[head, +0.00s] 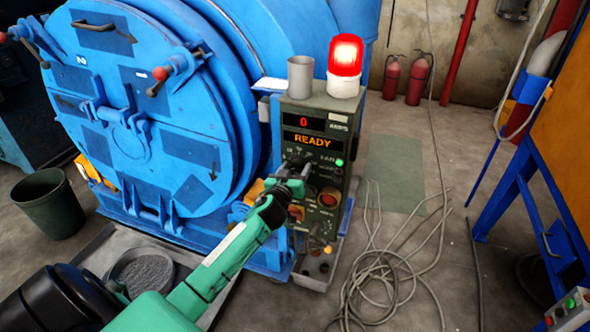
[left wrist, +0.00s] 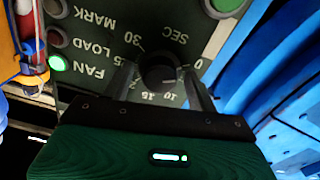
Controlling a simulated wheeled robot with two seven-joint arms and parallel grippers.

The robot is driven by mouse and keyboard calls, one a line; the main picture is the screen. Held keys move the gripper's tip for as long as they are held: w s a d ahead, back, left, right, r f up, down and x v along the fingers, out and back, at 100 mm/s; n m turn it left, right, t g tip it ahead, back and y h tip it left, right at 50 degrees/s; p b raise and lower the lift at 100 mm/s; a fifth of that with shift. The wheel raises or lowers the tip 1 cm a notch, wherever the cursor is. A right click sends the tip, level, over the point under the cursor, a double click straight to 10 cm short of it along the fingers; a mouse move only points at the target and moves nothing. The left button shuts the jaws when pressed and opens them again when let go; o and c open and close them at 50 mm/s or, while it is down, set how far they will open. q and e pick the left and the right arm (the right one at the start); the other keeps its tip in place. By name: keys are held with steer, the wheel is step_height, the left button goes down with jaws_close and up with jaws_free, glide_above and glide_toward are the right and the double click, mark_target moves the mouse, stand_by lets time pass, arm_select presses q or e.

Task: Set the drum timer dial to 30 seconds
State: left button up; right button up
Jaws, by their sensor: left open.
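The timer dial (left wrist: 160,70) is a round black knob on the grey-green control box (head: 335,130). In the left wrist view its scale appears upside down, with 0, 10, 15, 30 and SEC readable around it. I cannot tell which mark its pointer faces. My left gripper (head: 291,181) is in front of the box's panel. In the left wrist view the open fingers (left wrist: 160,78) stand on either side of the dial, and I cannot tell whether they touch it. In the head view the gripper partly covers the dial area. My right gripper is out of view.
The box's display (head: 312,141) reads 0 and READY. A lit red beacon (head: 345,66) and a grey cup (head: 301,77) stand on the box. The large blue drum (head: 140,130) is close on the left. Loose cables (head: 385,265) lie on the floor to the right.

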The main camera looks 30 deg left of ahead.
arm_select(q)
steer(key=c, duration=1)
